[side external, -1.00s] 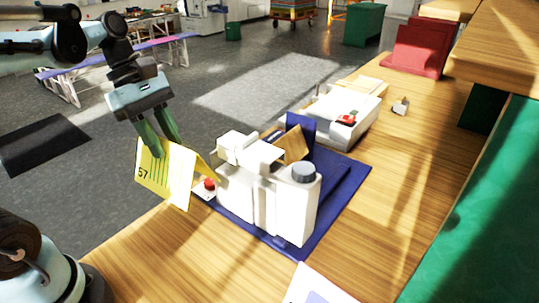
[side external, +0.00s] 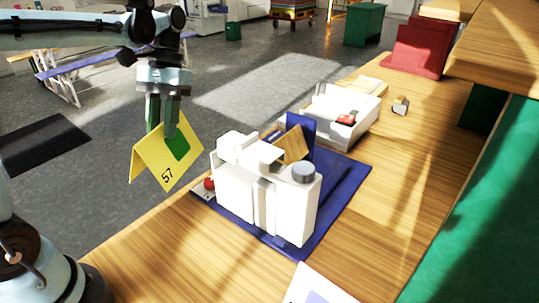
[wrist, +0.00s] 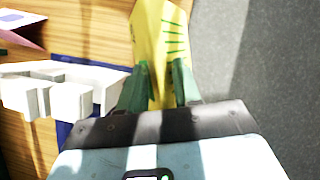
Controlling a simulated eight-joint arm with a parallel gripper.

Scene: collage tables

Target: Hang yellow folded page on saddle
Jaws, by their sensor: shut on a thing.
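The yellow folded page (side external: 152,165), marked 57, hangs tilted from my gripper (side external: 165,135), left of the white machine and above the table's left edge. My gripper is shut on it, with its green fingers at the page's upper part. In the wrist view the yellow page (wrist: 160,40) shows green lines and lies between the fingertips (wrist: 160,75). The white machine (side external: 262,195) stands on a blue mat (side external: 345,190). A tan sloped piece (side external: 293,145) stands behind the machine beside a blue upright panel (side external: 302,127). I cannot tell which part is the saddle.
A red button (side external: 209,184) sits at the machine's left. A white device (side external: 340,112) with a red part stands behind. A small block (side external: 400,105) and a red stand (side external: 418,48) are farther back. The wooden table (side external: 390,190) is clear at right.

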